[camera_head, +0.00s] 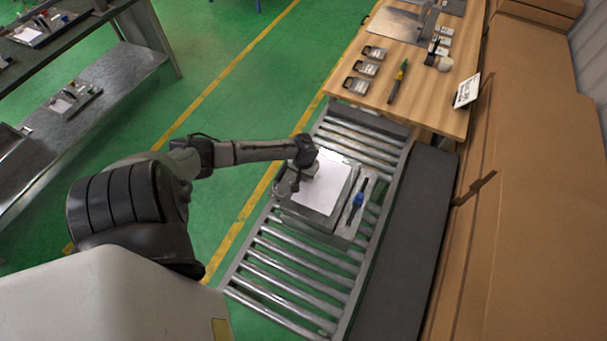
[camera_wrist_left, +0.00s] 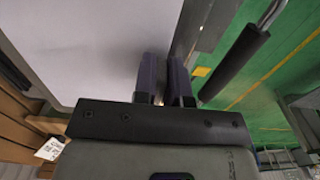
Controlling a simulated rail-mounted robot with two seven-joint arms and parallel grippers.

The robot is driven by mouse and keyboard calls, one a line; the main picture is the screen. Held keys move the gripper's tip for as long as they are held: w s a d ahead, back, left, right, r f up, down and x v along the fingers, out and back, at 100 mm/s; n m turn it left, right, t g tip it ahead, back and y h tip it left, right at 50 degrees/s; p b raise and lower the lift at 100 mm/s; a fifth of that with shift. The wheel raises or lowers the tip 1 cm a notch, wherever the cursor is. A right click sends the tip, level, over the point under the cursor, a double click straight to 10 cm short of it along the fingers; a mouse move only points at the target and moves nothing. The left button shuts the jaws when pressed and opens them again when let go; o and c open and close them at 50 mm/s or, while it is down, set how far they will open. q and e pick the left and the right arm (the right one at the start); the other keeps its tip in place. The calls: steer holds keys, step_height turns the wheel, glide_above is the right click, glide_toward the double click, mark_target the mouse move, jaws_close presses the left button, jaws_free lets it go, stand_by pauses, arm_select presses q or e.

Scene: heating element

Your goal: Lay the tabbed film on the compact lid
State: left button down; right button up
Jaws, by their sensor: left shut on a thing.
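The white film (camera_head: 325,185) is a pale rectangular sheet over a grey metal unit (camera_head: 347,236) on the roller conveyor. I take the unit's flat grey part under the film to be the compact lid, mostly covered by it. My left gripper (camera_head: 293,186) is at the film's left edge and is shut on it. In the left wrist view my fingers (camera_wrist_left: 163,72) are close together beside the film's pale surface (camera_wrist_left: 90,45). The tab is hidden at the fingers. I cannot tell whether the film rests flat or hangs slightly above. My right gripper is not in view.
A blue-handled tool (camera_head: 358,201) sits on the unit's right side. A black bar handle (camera_wrist_left: 235,62) is close to my fingers. A wooden table (camera_head: 425,100) beyond the conveyor (camera_head: 290,270) holds small grey parts and tools. Cardboard (camera_head: 530,190) stands at right.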

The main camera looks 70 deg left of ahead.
arm_select(q)
steer(key=c, duration=1.2)
jaws_free()
steer(key=shift+o, duration=0.2)
step_height(320, 180, up, 11)
steer(key=s+d+f+m+t, duration=0.1)
steer(key=s+d+f+m, duration=0.15)
steer(key=d, duration=0.65)
steer(key=s+d+f+m, duration=0.1)
steer(key=s+d+m, duration=0.3)
steer(key=d, duration=0.5)
steer(key=s+d+r+m+t, duration=0.1)
steer(key=s+d+r+m, duration=0.1)
steer(key=s+d+r, duration=0.1)
steer(key=s+d+r+m+t, duration=0.1)
steer(key=s+d+r+m, duration=0.1)
steer(key=d+r, duration=0.3)
steer(key=s+d, duration=0.1)
steer(key=d, duration=0.2)
steer(key=shift+d+t+p, duration=0.3)
steer(key=shift+p, duration=0.05)
